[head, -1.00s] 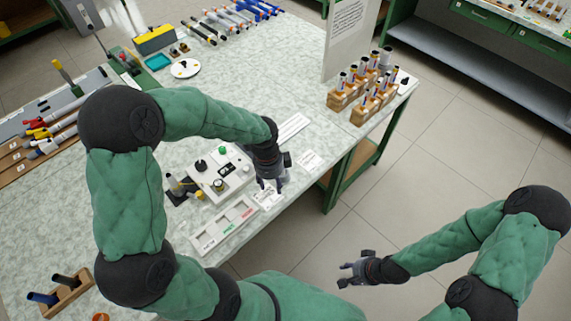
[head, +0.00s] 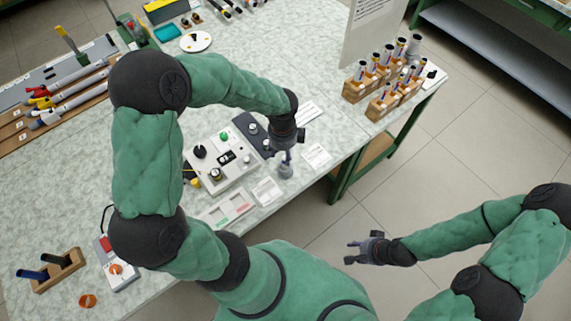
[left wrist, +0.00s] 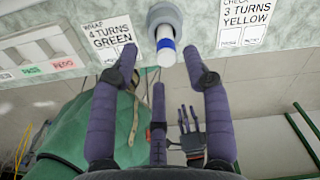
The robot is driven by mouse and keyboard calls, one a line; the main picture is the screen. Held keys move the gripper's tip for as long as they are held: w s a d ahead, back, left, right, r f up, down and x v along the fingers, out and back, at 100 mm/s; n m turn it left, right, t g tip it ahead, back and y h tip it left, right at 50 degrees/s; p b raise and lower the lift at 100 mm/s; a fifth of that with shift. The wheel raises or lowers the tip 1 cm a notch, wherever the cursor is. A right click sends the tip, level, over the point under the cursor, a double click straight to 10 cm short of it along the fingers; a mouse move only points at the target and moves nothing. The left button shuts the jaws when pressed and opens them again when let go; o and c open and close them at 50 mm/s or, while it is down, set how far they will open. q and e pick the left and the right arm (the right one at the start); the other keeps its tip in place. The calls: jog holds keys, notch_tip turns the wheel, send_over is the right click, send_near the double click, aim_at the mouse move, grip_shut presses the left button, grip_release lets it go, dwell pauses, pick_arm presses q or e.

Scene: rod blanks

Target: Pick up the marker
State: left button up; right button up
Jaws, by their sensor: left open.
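A white rod-like piece with a blue band (left wrist: 165,50) pokes out of a grey round holder (left wrist: 165,17) near the table's front edge in the left wrist view. It may be the marker; I cannot tell for sure. My left gripper (left wrist: 160,62) is open, with two fingers either side of the piece's lower end and a third below, none clearly touching it. In the head view my left gripper (head: 286,152) is low over the front edge, largely hiding the piece. My right gripper (head: 354,252) is open and empty, off the table.
A white card (head: 267,190) and another card (head: 317,155) flank the spot. A control box (head: 222,160) and a labelled tray (head: 228,209) lie left. Wooden racks of rods (head: 384,104) stand at the right corner. A wooden block (head: 60,272) holds two dark cylinders.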

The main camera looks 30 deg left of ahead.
pick_arm(q)
jog(key=f, duration=0.1)
jog(key=f+b, duration=0.1)
jog(key=f, duration=0.1)
jog(key=f+b, duration=0.1)
jog(key=f, duration=0.1)
jog(key=shift+w+d+f, duration=0.1)
jog(key=shift+w+d, duration=0.05)
jog(key=shift+w, duration=0.15)
grip_shut()
